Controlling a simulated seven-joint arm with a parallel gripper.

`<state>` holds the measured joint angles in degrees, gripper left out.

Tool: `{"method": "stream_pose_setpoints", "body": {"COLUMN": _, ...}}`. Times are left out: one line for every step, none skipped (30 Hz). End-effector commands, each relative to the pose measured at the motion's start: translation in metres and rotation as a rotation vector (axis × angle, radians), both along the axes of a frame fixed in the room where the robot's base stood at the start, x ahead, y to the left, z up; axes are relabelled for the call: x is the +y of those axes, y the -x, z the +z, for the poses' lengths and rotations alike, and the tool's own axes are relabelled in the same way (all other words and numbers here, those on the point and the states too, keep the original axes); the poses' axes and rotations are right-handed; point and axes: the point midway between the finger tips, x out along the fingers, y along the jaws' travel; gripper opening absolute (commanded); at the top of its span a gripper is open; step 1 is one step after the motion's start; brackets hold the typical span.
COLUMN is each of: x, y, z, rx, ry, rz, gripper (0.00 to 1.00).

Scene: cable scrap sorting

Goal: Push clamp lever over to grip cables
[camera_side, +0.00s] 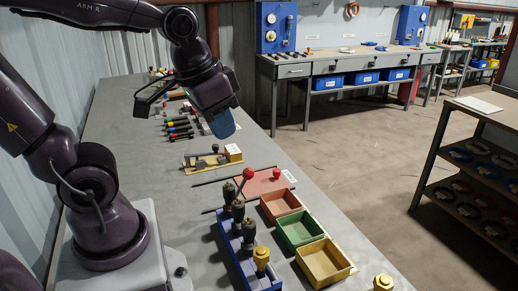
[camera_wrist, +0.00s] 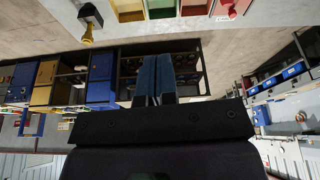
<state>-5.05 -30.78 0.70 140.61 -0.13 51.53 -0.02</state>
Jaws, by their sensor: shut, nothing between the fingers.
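A red plate (camera_side: 262,183) lies on the workbench in the side view, with thin dark cables (camera_side: 222,178) along its edges. A lever with a red ball knob (camera_side: 247,173) leans up at its left. A second red knob (camera_side: 277,173) stands on the plate. I cannot tell which lever belongs to the clamp or whether it grips the cables. My gripper (camera_side: 222,124) is in the air above and behind the plate, apart from both knobs. Its blue fingers (camera_wrist: 155,78) are shut and empty in the wrist view.
Red (camera_side: 280,204), green (camera_side: 299,230) and yellow (camera_side: 324,262) trays line the bench's right edge. A blue rack (camera_side: 247,262) with dark-handled tools stands beside them. A yellow-based fixture (camera_side: 205,162) and several screwdrivers (camera_side: 178,130) lie farther back. A shelf (camera_side: 470,165) stands across the aisle.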

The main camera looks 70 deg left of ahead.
Motion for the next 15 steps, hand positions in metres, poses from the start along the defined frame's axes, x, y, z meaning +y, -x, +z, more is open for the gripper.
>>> {"method": "stream_pose_setpoints", "body": {"x": 0.01, "y": -0.011, "z": -0.009, "rx": 0.056, "ry": 0.014, "rz": 0.048, "gripper": 0.0}}
{"method": "stream_pose_setpoints", "body": {"x": 0.015, "y": -0.017, "z": -0.014, "rx": 0.083, "ry": 0.024, "rz": 0.083, "gripper": 0.0}}
{"method": "stream_pose_setpoints", "body": {"x": 0.023, "y": -0.026, "z": -0.02, "rx": 0.116, "ry": 0.039, "rz": 0.136, "gripper": 0.0}}
{"method": "stream_pose_setpoints", "body": {"x": 0.029, "y": -0.032, "z": -0.025, "rx": 0.138, "ry": 0.05, "rz": 0.178, "gripper": 0.0}}
{"method": "stream_pose_setpoints", "body": {"x": 0.035, "y": -0.039, "z": -0.03, "rx": 0.161, "ry": 0.062, "rz": 0.224, "gripper": 0.0}}
{"method": "stream_pose_setpoints", "body": {"x": 0.044, "y": -0.048, "z": -0.038, "rx": 0.188, "ry": 0.078, "rz": 0.289, "gripper": 0.0}}
{"method": "stream_pose_setpoints", "body": {"x": 0.051, "y": -0.054, "z": -0.045, "rx": 0.208, "ry": 0.09, "rz": 0.341, "gripper": 0.0}}
{"method": "stream_pose_setpoints", "body": {"x": 0.058, "y": -0.06, "z": -0.051, "rx": 0.225, "ry": 0.101, "rz": 0.396, "gripper": 0.0}}
{"method": "stream_pose_setpoints", "body": {"x": 0.068, "y": -0.068, "z": -0.061, "rx": 0.25, "ry": 0.117, "rz": 0.472, "gripper": 0.0}}
{"method": "stream_pose_setpoints", "body": {"x": 0.076, "y": -0.074, "z": -0.069, "rx": 0.266, "ry": 0.127, "rz": 0.532, "gripper": 0.0}}
{"method": "stream_pose_setpoints", "body": {"x": 0.084, "y": -0.08, "z": -0.077, "rx": 0.282, "ry": 0.137, "rz": 0.59, "gripper": 0.0}}
{"method": "stream_pose_setpoints", "body": {"x": 0.094, "y": -0.087, "z": -0.087, "rx": 0.3, "ry": 0.149, "rz": 0.67, "gripper": 0.0}}
{"method": "stream_pose_setpoints", "body": {"x": 0.101, "y": -0.091, "z": -0.095, "rx": 0.312, "ry": 0.156, "rz": 0.729, "gripper": 0.0}}
{"method": "stream_pose_setpoints", "body": {"x": 0.108, "y": -0.096, "z": -0.103, "rx": 0.322, "ry": 0.164, "rz": 0.789, "gripper": 0.0}}
{"method": "stream_pose_setpoints", "body": {"x": 0.118, "y": -0.102, "z": -0.113, "rx": 0.332, "ry": 0.173, "rz": 0.868, "gripper": 0.0}}
